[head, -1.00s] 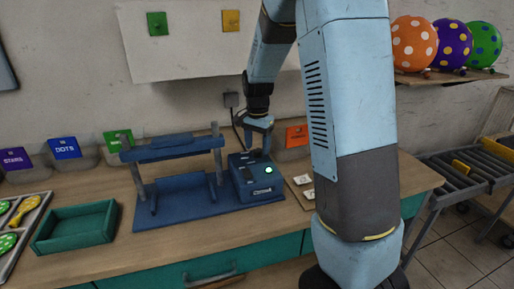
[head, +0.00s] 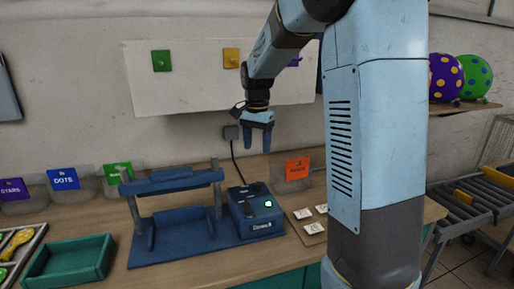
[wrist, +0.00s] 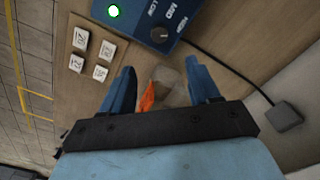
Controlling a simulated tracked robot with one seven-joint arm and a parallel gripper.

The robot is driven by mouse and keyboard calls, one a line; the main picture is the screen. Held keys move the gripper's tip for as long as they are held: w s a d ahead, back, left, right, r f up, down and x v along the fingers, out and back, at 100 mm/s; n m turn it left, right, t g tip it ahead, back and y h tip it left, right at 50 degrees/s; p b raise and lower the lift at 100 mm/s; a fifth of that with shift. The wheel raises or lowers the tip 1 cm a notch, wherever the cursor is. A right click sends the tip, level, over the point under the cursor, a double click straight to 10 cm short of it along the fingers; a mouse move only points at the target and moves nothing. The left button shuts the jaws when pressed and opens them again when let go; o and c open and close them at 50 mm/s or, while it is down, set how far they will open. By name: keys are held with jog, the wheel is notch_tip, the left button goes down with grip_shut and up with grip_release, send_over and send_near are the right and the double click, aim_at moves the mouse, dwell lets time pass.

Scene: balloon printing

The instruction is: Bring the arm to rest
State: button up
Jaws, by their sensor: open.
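My gripper (head: 256,140) hangs in the air above and behind the blue control box (head: 255,212), fingers pointing down. Its two blue fingers are apart with nothing held between them, as the wrist view (wrist: 158,85) also shows. The box has a lit round button, glowing green in the wrist view, and a dark knob (wrist: 159,35). The box stands on the blue base of a press frame (head: 175,205) on the wooden workbench. My arm rises at the right of the head view and hides part of the bench.
A green tray (head: 68,265) and labelled bins (head: 63,180) stand at the left. An orange-labelled bin (head: 297,172) and white tiles (head: 314,218) lie right of the box. A cable runs to a wall socket (head: 231,132). Balloons (head: 445,77) sit on a shelf at the right.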

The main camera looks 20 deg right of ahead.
jog(key=shift+s, duration=0.1)
jog(key=s+r+n+t, duration=0.2)
jog(key=s+n, duration=0.3)
jog(key=s, duration=0.9)
jog(key=s+r+n+t, duration=0.3)
jog(key=s+n, duration=0.2)
jog(key=s, duration=0.9)
jog(key=shift+s+r+t, duration=0.15)
jog(key=shift+r+t, duration=0.05)
jog(key=shift+t, duration=0.1)
